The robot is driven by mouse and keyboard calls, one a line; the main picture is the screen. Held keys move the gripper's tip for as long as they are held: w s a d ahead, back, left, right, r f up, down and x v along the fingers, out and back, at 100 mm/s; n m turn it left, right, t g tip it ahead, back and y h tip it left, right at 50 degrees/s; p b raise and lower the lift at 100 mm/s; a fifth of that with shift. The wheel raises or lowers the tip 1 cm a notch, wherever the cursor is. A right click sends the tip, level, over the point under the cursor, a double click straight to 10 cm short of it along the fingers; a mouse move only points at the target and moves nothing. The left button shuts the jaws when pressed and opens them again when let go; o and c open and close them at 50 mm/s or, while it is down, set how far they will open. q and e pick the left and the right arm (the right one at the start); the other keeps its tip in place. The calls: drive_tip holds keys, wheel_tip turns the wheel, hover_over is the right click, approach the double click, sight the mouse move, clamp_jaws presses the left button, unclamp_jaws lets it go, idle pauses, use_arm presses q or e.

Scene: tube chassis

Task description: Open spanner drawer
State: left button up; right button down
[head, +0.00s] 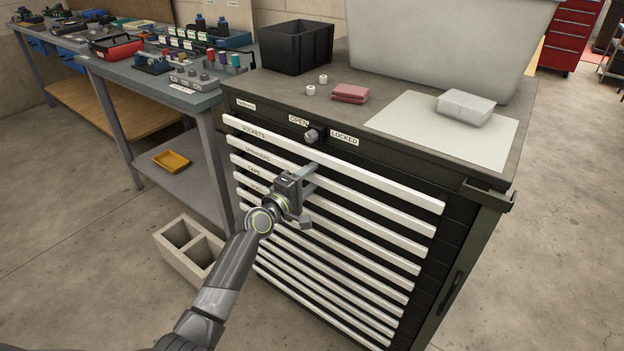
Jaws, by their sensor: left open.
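A dark green tool cabinet (478,170) has a stack of drawers with long white handle bars. The second bar from the top, labelled spanners (385,209), belongs to the spanner drawer, which is closed flush with the others. My left gripper (313,176) is open, its fingers pointing at the cabinet front near the spanner bar. I cannot tell whether the fingers touch the bar. A round lock knob (311,136) sits above, between the OPEN and LOCKED labels; its exact setting is too small to read. My right gripper is out of view.
The cabinet top holds a black bin (296,47), red cloths (350,93), a pale block (465,107) on a sheet and a large grey tub (450,40). A concrete block (185,250) stands on the floor left. A workbench (150,80) adjoins the left. Floor at right is clear.

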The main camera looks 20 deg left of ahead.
use_arm(q)
drive_tip(key=shift+w+d, duration=0.2)
drive_tip(key=shift+w, duration=0.4)
drive_tip(key=shift+c, duration=0.5)
clamp_jaws()
